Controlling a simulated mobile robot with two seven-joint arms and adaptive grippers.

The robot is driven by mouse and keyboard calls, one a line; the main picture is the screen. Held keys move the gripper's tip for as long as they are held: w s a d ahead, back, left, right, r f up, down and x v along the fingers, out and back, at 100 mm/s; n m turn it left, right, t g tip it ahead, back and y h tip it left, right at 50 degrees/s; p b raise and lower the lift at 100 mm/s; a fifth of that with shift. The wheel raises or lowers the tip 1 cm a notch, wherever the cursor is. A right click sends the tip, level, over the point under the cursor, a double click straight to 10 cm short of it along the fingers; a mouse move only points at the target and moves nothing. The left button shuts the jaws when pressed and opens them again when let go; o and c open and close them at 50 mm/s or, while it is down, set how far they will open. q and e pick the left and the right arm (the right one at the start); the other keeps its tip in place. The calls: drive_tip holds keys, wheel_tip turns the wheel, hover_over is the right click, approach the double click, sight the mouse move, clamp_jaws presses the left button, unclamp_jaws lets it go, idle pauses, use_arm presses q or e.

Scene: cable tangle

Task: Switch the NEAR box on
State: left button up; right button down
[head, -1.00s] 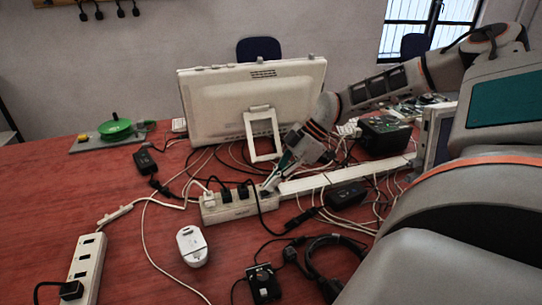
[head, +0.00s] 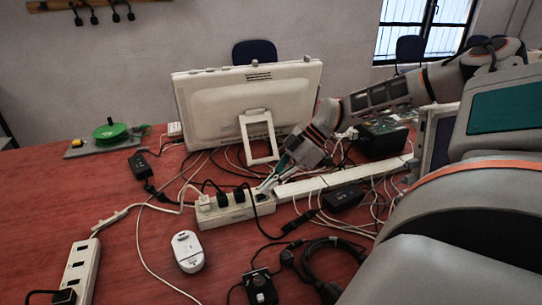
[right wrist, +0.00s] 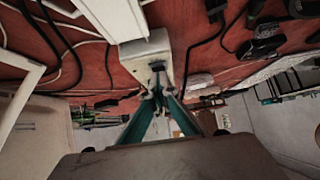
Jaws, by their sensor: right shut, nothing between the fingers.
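A white socket box (head: 225,218) with several black plugs lies mid-table in front of the monitor. My right gripper (head: 266,186) reaches in from the right, shut and empty, its fingertips at the right end of this box. In the right wrist view the closed fingertips (right wrist: 158,92) are over the box's end (right wrist: 147,48), next to a dark part there; whether they touch it I cannot tell. A second white socket box (head: 80,268) lies at the front left with a black plug in it. No NEAR label is readable. My left gripper is out of view.
A white monitor (head: 248,105) stands behind the middle box. Loose cables, a black adapter (head: 343,197), a long white strip (head: 335,180) and a black box (head: 380,140) crowd the right side. A white mouse (head: 188,251) lies in front. The red table (head: 60,195) is mostly clear at left.

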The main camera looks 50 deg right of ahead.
drive_tip(key=shift+a+r, duration=0.15)
drive_tip(key=shift+a, duration=0.25)
drive_tip(key=shift+w+a, duration=0.35)
drive_tip(key=shift+w, duration=0.1)
drive_tip(key=v, duration=1.2)
drive_tip(key=shift+s+d, duration=0.35)
drive_tip(key=shift+d, duration=0.05)
